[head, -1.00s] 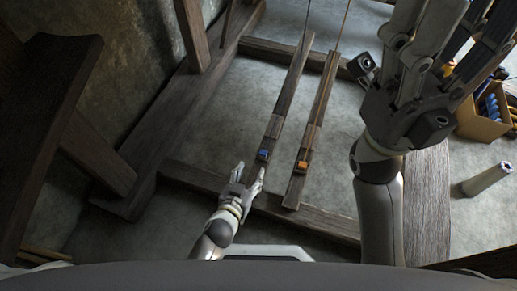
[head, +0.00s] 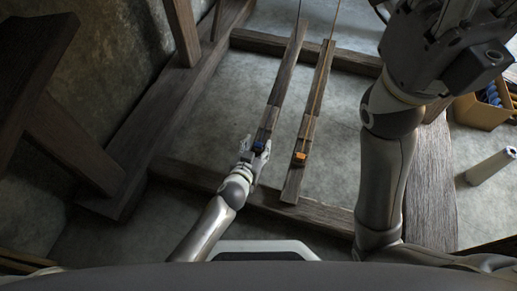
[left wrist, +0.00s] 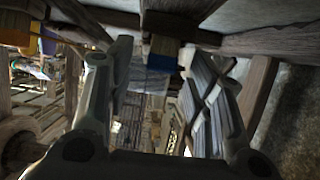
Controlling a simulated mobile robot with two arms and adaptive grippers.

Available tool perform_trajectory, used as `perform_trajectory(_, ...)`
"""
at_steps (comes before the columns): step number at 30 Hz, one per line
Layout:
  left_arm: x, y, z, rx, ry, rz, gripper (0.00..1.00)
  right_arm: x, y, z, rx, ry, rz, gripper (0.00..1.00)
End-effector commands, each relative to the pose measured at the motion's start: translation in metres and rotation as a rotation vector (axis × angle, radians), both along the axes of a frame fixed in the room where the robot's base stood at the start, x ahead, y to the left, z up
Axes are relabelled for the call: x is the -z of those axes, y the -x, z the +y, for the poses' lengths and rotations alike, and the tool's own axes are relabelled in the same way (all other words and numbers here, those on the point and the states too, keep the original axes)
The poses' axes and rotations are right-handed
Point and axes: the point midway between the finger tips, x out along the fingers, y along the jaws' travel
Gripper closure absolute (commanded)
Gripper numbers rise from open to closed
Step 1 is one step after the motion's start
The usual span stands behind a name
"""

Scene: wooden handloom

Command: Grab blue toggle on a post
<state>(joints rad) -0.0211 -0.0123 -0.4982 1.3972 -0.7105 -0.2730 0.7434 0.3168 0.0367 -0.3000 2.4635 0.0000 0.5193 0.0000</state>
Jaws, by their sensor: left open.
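The blue toggle (head: 259,146) sits on the near part of the left wooden treadle bar (head: 283,80). My left gripper (head: 255,150) is at that toggle, its fingers open and partly covering it. In the left wrist view the blue toggle (left wrist: 163,58) shows beneath a wooden bar, between the tips of my open left gripper (left wrist: 156,52). I cannot tell whether the fingers touch it. My right gripper (head: 455,35) is high at the upper right, away from the toggle; its fingers run out of the frame.
An orange toggle (head: 299,156) sits on the parallel bar (head: 314,100) just to the right. A wooden crossbeam (head: 300,212) runs below the bars. A box with blue items (head: 482,112) and a pale cylinder (head: 491,166) are at the right. Floor lies clear between the beams.

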Motion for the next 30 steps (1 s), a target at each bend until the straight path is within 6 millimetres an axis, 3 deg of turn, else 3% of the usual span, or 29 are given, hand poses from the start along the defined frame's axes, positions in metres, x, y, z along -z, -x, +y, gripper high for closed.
perform_trajectory(8, 0.0005, -0.0014, -0.0004, 0.0, 0.0, 0.001, 0.53, -0.0012, 0.0009, 0.0001, 0.0, 0.0, -0.004, 0.47)
perform_trajectory(16, 0.0004, -0.0012, -0.0003, 0.0, 0.0, 0.001, 0.88, -0.0011, 0.0011, 0.0002, 0.0, 0.001, -0.004, 0.47)
perform_trajectory(30, -0.0042, -0.0013, -0.0004, 0.0, 0.001, 0.0, 0.89, -0.0043, 0.0016, 0.0, -0.001, -0.001, -0.007, 0.47)
